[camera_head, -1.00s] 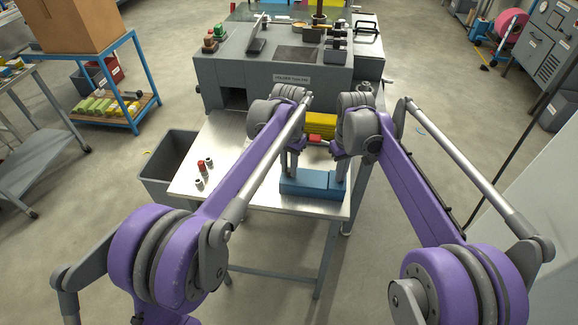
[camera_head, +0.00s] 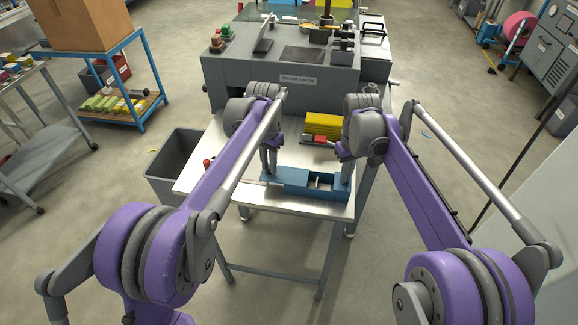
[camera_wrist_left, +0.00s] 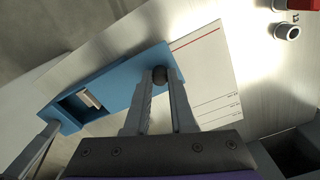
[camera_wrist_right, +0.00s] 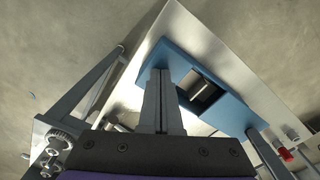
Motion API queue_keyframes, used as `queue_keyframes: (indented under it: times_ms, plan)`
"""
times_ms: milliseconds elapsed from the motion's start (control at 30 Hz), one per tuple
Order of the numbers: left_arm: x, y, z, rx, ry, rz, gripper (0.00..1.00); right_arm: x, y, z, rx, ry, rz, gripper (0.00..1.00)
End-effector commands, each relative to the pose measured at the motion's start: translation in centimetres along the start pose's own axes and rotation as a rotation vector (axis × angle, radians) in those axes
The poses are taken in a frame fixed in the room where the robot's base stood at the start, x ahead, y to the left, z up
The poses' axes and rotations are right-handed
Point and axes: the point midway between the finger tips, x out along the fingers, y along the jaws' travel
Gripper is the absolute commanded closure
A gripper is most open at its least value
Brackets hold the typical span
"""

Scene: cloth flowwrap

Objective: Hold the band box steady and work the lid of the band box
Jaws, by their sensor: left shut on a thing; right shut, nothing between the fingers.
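The blue band box (camera_head: 330,193) lies on the metal table near its front edge. Its lid (camera_head: 289,178), also blue, is slid out to the left, leaving an opening at the box's right part; a pale piece shows inside (camera_wrist_left: 90,98). My left gripper (camera_head: 268,172) is at the lid's left end; in the left wrist view its fingers (camera_wrist_left: 160,82) are shut around a dark round knob (camera_wrist_left: 160,74) on the lid. My right gripper (camera_head: 344,182) is at the box's right end. In the right wrist view its fingers (camera_wrist_right: 160,75) are shut together, empty, against or close beside the box (camera_wrist_right: 180,65).
A white card with a red line (camera_wrist_left: 208,75) lies beside the lid. A yellow stack (camera_head: 323,124) and a red-and-grey item (camera_head: 318,140) lie behind the box. A grey machine (camera_head: 285,80) stands at the back; a grey bin (camera_head: 176,160) stands left of the table.

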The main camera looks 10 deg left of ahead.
Motion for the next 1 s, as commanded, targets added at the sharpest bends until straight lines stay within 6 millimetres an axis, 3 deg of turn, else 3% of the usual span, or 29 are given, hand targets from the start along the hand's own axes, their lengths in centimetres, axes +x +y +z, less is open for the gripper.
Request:
queue_keyframes:
  times_ms: [100,200,533,567,700,1000]
  plan:
    - [0.1,-2.4,1.0,-0.004,-0.001,-0.002,1.0,0.4,-0.1,0.0,0.0,-0.002,-0.002,1.0]
    - [0.1,-3.4,1.4,-0.003,0.0,-0.002,1.0,0.4,-0.1,0.0,0.0,-0.002,-0.002,1.0]
    - [0.1,-3.6,1.5,0.0,0.0,-0.002,1.0,0.4,-0.1,0.0,-0.001,-0.002,-0.002,1.0]
    - [0.1,-3.6,1.5,0.0,0.0,-0.002,0.74,0.4,-0.1,0.0,-0.001,-0.002,-0.002,1.0]
    - [0.1,-3.5,1.5,0.0,0.0,-0.001,0.49,0.4,-0.1,0.0,-0.001,-0.002,-0.002,1.0]
    - [0.1,-3.5,1.5,0.0,0.0,-0.001,0.47,0.4,-0.1,0.0,-0.001,-0.002,-0.002,1.0]
